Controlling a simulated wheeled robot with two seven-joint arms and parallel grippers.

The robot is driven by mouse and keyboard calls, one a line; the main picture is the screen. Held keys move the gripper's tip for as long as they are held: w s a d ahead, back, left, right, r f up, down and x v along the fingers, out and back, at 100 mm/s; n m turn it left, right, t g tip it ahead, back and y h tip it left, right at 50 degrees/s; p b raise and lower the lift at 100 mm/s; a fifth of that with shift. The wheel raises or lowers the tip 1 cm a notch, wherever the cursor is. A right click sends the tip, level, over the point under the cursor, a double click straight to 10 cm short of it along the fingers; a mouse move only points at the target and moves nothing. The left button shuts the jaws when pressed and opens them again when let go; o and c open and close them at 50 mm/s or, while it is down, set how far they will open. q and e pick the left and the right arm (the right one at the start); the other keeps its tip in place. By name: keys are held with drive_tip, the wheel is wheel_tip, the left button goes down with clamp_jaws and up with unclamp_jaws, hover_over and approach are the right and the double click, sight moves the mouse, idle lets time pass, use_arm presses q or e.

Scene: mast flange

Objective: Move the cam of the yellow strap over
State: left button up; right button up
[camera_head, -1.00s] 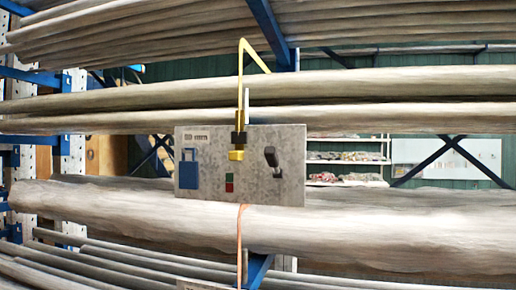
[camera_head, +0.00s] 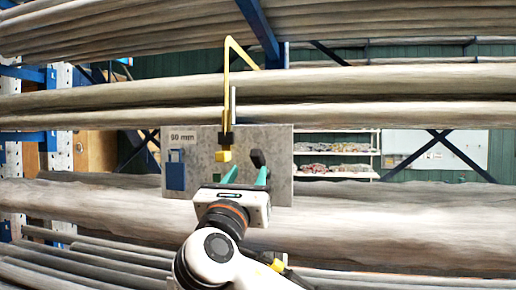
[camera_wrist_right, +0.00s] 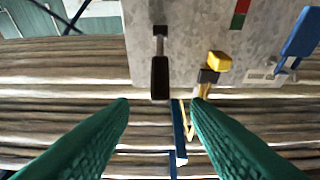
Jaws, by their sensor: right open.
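The yellow strap (camera_head: 225,85) comes down over the grey plate (camera_head: 209,143) to a black buckle with a yellow block-shaped cam (camera_head: 223,156). The cam also shows in the right wrist view (camera_wrist_right: 219,61), right of centre. My right gripper (camera_head: 246,175) is open and empty in front of the plate, below and right of the cam. In the right wrist view, its teal fingers (camera_wrist_right: 161,103) point at a lever with a black handle (camera_wrist_right: 160,78), whose end lies centred toward the gap. I cannot tell whether they touch it. My left gripper is not in view.
A blue padlock shape (camera_head: 175,170) is on the plate's left side. A red and green marker (camera_wrist_right: 240,14) shows in the right wrist view. Long logs or poles on blue racking (camera_head: 262,28) run above and below the plate. Shelves (camera_head: 335,155) stand behind.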

sight(255, 160)
drive_tip(key=p+x, duration=0.5)
drive_tip(key=x, duration=0.4)
drive_tip(key=shift+w+r, duration=0.1)
drive_tip(key=shift+r, duration=0.05)
drive_tip(key=shift+w+d+p, duration=0.15)
drive_tip(key=shift+w+p, duration=0.2)
drive_tip(key=shift+w, duration=0.1)
clamp_jaws()
